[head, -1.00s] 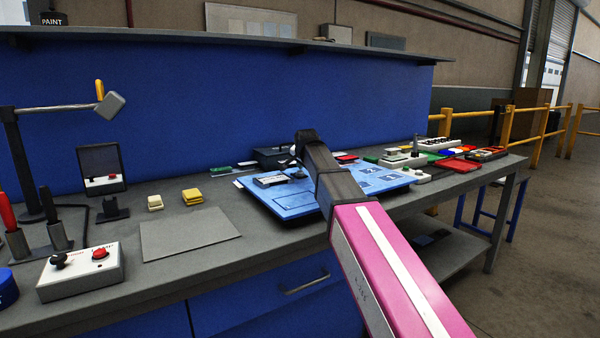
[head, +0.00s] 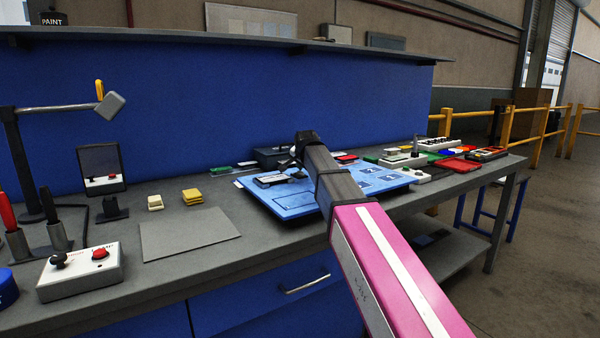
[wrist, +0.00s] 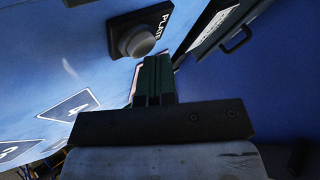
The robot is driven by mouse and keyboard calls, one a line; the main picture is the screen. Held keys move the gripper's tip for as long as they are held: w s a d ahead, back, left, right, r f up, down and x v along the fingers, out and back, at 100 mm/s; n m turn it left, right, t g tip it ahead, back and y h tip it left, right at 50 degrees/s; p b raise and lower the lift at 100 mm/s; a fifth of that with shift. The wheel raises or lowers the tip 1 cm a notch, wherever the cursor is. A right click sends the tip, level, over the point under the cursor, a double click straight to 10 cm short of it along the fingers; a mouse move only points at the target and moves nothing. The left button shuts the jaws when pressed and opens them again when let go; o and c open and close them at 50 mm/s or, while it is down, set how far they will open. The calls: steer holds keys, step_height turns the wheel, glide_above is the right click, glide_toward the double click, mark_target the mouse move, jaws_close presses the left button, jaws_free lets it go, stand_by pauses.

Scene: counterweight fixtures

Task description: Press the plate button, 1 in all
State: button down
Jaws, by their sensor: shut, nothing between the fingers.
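The plate button is a grey round cap on a dark square base (wrist: 140,41), with the label PLATE beside it, in the wrist view. It sits on a light blue board (wrist: 40,75), which also shows in the head view (head: 282,208). My gripper (wrist: 155,62) is shut and empty, with its dark green fingertips just beside the button in the picture. I cannot tell whether they touch it or how high they are. In the head view my arm hides part of the board, and the gripper and button are not clear there.
A dark box with a handle (wrist: 213,30) stands close to the right of my fingers in the wrist view. In the head view, a white box with a red button (head: 82,272) stands at the front left. A grey mat (head: 188,233) lies between, and several coloured trays are at right.

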steer(key=shift+r, duration=0.85)
steer(key=shift+r, duration=0.1)
steer(key=shift+r, duration=2.4)
